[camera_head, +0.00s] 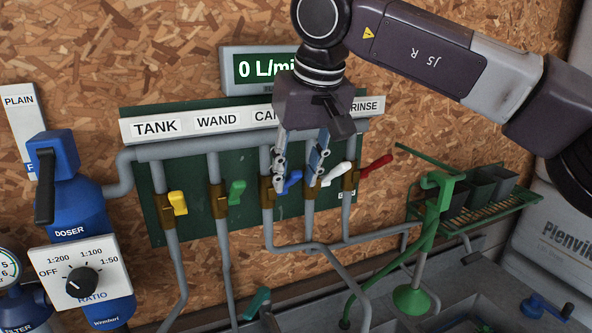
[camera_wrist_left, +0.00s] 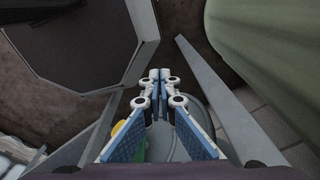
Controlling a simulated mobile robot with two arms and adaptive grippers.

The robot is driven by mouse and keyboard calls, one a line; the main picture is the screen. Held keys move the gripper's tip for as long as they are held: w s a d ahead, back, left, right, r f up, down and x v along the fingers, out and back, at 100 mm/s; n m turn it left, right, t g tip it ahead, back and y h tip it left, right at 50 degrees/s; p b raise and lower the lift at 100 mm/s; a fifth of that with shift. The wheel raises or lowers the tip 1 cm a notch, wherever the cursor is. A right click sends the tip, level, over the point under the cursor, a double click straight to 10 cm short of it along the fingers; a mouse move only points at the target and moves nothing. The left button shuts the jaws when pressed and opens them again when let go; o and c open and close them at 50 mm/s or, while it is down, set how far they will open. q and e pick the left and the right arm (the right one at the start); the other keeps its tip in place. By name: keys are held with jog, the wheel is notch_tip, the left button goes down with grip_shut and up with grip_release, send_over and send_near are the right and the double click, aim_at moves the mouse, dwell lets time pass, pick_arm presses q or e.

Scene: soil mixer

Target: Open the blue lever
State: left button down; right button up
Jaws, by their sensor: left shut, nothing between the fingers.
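The blue lever (camera_head: 291,182) sits on a brass valve (camera_head: 267,191) on the green panel (camera_head: 245,222), under the partly hidden label that starts with "CA". My right gripper (camera_head: 298,181) is open, with its two fingers pointing down and apart. The blue lever shows between and just below the fingertips; I cannot tell whether they touch it. My left gripper (camera_wrist_left: 160,76) shows only in the left wrist view, with its fingertips together and nothing between them.
A yellow lever (camera_head: 178,203) and a green lever (camera_head: 237,192) are to the left. A white lever (camera_head: 336,174) and a red lever (camera_head: 376,166) are close on the right. Grey pipes run below. A blue doser (camera_head: 75,205) stands left, a green stand (camera_head: 432,215) right.

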jog(key=shift+w+f, duration=0.1)
pick_arm(q)
jog(key=shift+w, duration=0.25)
pick_arm(e)
grip_shut()
jog(key=shift+s, duration=0.2)
